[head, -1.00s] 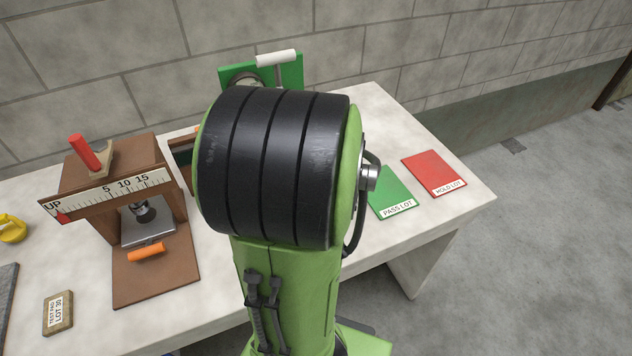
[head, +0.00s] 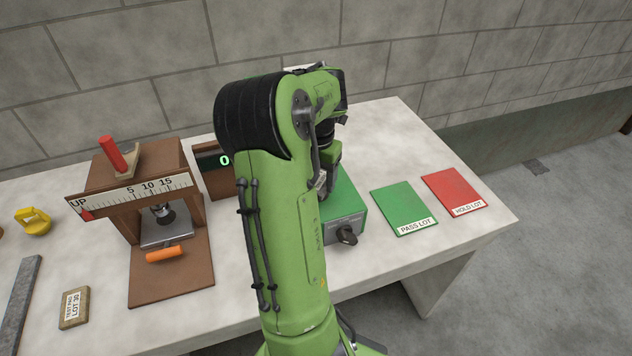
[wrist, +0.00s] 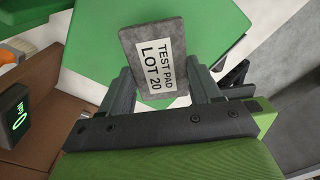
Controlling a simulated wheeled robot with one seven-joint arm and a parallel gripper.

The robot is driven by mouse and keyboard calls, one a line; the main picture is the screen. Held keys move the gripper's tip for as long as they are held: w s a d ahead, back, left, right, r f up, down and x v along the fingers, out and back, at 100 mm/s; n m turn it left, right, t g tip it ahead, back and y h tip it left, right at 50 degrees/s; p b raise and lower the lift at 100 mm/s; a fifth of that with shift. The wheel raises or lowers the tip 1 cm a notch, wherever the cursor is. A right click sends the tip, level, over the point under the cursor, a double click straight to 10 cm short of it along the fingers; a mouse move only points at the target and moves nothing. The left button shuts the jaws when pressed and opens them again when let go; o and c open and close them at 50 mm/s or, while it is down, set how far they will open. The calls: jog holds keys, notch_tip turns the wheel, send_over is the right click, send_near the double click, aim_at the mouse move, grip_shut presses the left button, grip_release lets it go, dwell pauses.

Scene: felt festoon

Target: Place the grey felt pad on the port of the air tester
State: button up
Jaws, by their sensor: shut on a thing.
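My gripper (wrist: 162,84) is shut on the grey felt pad (wrist: 135,48), labelled TEST PAD LOT 20, in the wrist view. The pad sits between the two fingers, with its label facing the camera. Behind it is the green top of a machine (wrist: 95,30), seemingly the air tester. In the head view this green machine (head: 347,196), with a grey front and black knob, stands partly behind my arm. I cannot make out the port, or whether the pad touches the machine.
A brown press-like stand (head: 172,265) with a scale and red handle is at left. A brown box with a green 0 display (head: 213,161) stands beside my arm.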

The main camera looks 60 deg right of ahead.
jog(key=shift+w+d, duration=0.3)
notch_tip(320, 180, down, 4)
jog(key=shift+r+b, duration=0.2)
jog(key=shift+b, duration=0.15)
jog(key=shift+a+f, duration=0.1)
jog(key=shift+f, duration=0.1)
jog(key=o, duration=1)
jog(key=shift+o, duration=0.2)
jog(key=shift+r, duration=0.15)
